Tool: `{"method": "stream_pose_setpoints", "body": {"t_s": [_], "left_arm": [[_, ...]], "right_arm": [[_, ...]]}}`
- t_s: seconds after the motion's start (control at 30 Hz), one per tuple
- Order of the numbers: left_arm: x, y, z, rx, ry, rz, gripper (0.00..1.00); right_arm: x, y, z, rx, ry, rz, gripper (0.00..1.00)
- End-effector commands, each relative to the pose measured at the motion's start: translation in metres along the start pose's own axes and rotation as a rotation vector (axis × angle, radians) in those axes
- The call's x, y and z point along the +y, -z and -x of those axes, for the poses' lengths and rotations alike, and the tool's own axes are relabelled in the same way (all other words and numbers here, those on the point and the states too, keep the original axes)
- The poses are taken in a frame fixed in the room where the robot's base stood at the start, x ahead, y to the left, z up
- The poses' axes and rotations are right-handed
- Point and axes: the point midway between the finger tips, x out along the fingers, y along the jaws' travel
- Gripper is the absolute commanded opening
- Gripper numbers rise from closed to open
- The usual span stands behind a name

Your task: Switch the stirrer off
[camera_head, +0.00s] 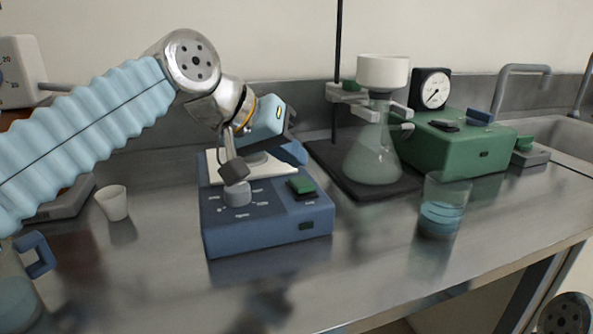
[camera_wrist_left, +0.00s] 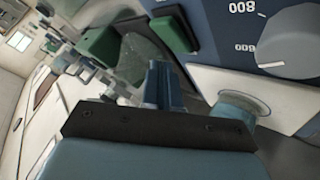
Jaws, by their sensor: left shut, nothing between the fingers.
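The stirrer (camera_head: 265,222) is a blue box with a pale top plate, standing on the steel bench. Its front slope carries a grey round knob (camera_head: 237,195) with white markings and, to the right, a green rocker switch (camera_head: 301,186). The wrist view shows the knob (camera_wrist_left: 299,38) at upper right and the green switch (camera_wrist_left: 171,34) at upper middle. My left gripper (camera_head: 233,173) is shut and empty, its dark fingertips just above the knob in the head view. Whether they touch it I cannot tell. My arm hides part of the plate. My right gripper is out of view.
A flask with a white funnel (camera_head: 375,150) stands on a dark stand base behind right, beside a green pump box (camera_head: 455,145). A beaker of blue liquid (camera_head: 442,207) is at right, a small white cup (camera_head: 113,203) at left.

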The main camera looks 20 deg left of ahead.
Motion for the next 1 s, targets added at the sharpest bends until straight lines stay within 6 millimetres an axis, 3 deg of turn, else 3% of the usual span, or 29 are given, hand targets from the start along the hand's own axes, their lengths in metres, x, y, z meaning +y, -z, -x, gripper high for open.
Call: {"method": "stream_pose_setpoints", "body": {"t_s": [0.27,0.8,1.0], "left_arm": [[0.000,0.000,0.000,0.000,0.000,0.000,0.00],[0.024,0.025,0.034,0.000,0.001,0.000,0.00],[0.025,0.025,0.034,0.000,0.001,0.000,0.00]], "right_arm": [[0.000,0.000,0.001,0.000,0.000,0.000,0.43],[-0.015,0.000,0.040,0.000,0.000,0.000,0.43],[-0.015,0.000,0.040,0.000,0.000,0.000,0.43]]}}
